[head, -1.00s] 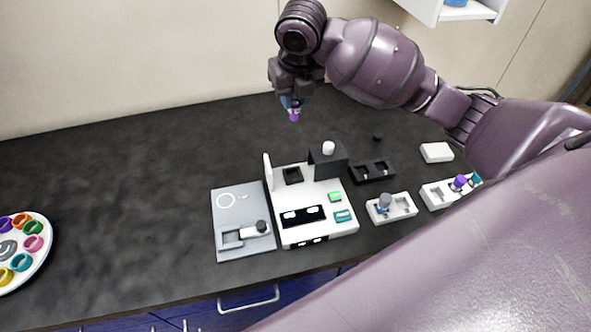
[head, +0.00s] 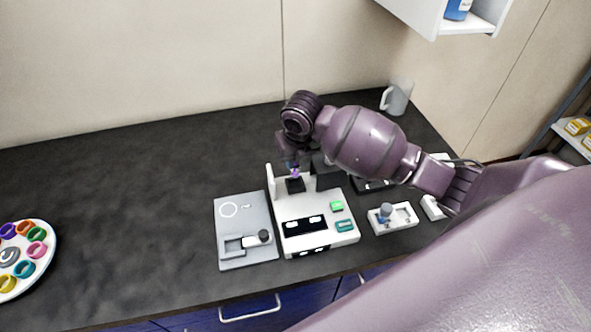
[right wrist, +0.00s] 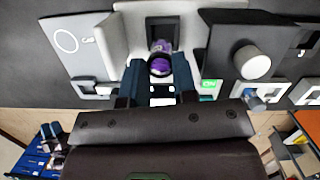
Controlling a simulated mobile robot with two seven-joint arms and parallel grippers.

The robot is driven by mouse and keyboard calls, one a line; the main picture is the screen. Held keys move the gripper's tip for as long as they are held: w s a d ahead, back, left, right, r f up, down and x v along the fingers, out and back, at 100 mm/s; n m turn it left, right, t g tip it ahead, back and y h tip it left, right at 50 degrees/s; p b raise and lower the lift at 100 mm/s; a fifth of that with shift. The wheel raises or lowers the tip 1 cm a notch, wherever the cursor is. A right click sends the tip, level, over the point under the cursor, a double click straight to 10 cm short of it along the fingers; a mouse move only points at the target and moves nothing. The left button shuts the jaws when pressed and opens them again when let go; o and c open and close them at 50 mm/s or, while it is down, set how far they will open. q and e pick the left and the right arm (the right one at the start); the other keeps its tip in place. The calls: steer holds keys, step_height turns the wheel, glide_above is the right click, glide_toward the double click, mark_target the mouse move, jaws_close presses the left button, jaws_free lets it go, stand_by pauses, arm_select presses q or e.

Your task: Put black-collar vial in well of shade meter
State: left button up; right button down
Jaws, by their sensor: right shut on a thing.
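The white shade meter (head: 300,215) stands on the dark bench with its flap upright. Its dark square well (head: 295,185) is at the back of its top. My right gripper (head: 291,166) is above the well, pointing down. It is shut on the black-collar vial (head: 296,174), which shows purple at its lower end. In the right wrist view the vial (right wrist: 159,66) sits between the two blue fingers, with a dark band around it, lined up over the well area. I cannot tell whether its tip is inside the well. My left gripper is not in view.
A grey plate (head: 229,232) with a white, black-knobbed part lies left of the meter. A black block with a white knob (right wrist: 250,62) stands close right of the well. A white holder (head: 404,222) with a grey-blue piece is further right. A colourful palette (head: 40,266) lies far left.

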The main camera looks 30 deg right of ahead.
mark_target(295, 172)
steer(key=shift+f, duration=2.5)
steer(key=c, duration=0.9)
jaws_free()
steer(key=shift+f, duration=0.1)
step_height(295, 172, up, 12)
steer(key=s, duration=0.2)
steer(key=shift+s+a, duration=0.1)
steer(key=shift+s, duration=0.05)
